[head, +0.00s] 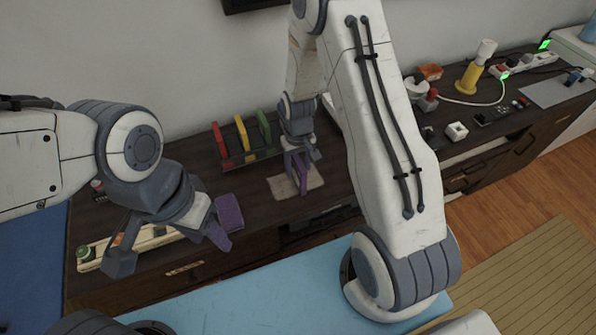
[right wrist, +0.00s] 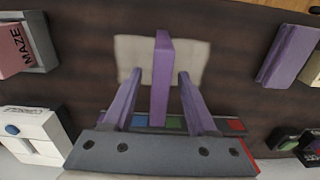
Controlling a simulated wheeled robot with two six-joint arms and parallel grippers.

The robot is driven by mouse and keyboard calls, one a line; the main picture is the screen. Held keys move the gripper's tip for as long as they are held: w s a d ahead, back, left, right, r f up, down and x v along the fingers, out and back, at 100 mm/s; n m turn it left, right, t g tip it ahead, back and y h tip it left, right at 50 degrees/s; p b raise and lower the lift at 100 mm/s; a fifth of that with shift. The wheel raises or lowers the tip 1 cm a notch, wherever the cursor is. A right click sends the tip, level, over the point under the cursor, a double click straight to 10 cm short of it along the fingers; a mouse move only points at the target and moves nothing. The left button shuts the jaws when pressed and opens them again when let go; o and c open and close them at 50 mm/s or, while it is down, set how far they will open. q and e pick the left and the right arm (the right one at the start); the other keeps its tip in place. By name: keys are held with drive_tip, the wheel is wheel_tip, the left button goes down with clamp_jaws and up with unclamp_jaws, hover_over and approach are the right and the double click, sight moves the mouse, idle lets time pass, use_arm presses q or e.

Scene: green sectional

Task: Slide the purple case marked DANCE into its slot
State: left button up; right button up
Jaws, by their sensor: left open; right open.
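A thin purple case (right wrist: 163,65) stands on edge on a beige mat (head: 283,187). In the right wrist view it lies between the two fingers of my open right gripper (right wrist: 160,97), with gaps on both sides. My right gripper (head: 298,160) is low over the mat in the head view. I cannot read a DANCE label. A rack (head: 250,157) behind the mat, to the left, holds red (head: 220,140), yellow (head: 242,133) and green (head: 264,127) upright cases. My left gripper (head: 168,247) is open, near the table's left front.
Another purple object (head: 230,212) lies beside my left gripper. A pink MAZE case (right wrist: 14,50) sits at the left of the wrist view. A long beige object (head: 150,240) lies at the front left. A yellow-and-white cylinder (head: 476,70) and small devices crowd the right.

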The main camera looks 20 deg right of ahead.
drive_tip(key=shift+f, duration=0.8)
clamp_jaws()
